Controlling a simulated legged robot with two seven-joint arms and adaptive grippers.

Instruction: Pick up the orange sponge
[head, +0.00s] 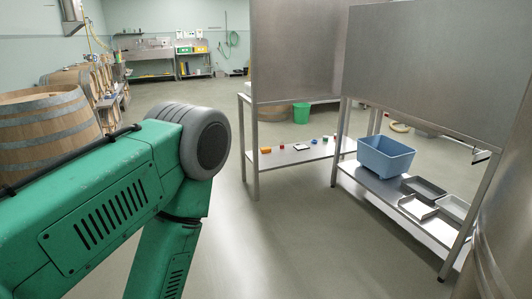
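A small orange block that looks like the orange sponge (265,150) lies near the left end of a low metal shelf (282,160). It is far from me and too small to see in detail. My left arm fills the left of the head view, bent at a grey round joint, but its gripper is out of the picture. My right gripper is not in view either. Nothing touches the orange block.
Small red, white, green and blue items share that shelf, under tall steel panels. A blue bin (385,156) and grey trays (424,187) stand on a nearer shelf at right. Wooden barrels (45,122) are at left. The middle floor is clear.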

